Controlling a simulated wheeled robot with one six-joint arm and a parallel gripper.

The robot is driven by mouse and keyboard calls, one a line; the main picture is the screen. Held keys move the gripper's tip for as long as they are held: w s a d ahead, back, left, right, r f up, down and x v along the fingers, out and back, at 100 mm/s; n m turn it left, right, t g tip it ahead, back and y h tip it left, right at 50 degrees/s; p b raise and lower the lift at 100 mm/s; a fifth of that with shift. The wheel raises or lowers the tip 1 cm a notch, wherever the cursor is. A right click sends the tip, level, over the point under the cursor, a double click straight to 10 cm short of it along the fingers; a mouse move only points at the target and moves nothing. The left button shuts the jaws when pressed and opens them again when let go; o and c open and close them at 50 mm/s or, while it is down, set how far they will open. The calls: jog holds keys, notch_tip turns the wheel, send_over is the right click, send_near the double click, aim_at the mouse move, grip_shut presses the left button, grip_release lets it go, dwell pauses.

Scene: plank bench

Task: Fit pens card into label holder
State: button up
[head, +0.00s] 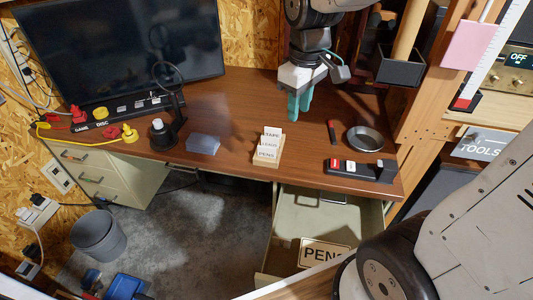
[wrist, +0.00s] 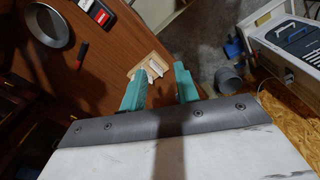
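A small wooden rack (head: 265,163) near the desk's front edge holds several white cards, one behind another. The front one, the pens card (head: 266,155), reads PENS. The rack (wrist: 135,72) also shows beyond my fingertips in the wrist view, its lettering unreadable there. My gripper (head: 299,112) hangs over the desk, behind and right of the rack. In the wrist view its two green fingers (wrist: 160,88) stand apart with nothing between them. A larger framed PENS sign (head: 325,253) shows at the open drawer below the desk. I cannot make out an empty label holder.
The open drawer (head: 312,212) juts out below the desk. Desk space around my gripper is clear.

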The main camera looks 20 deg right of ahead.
jog(key=w+f+n, duration=0.3)
jog(key=w+f, duration=0.4)
jog(key=w, duration=0.1)
jog(key=n, duration=0.3)
send_over(267, 154)
notch_tip(267, 154, down, 10)
jog(key=shift+g, duration=0.3)
notch_tip(267, 154, down, 6)
jog(key=shift+w, duration=0.15)
jog(key=shift+f, duration=0.45)
grip_shut()
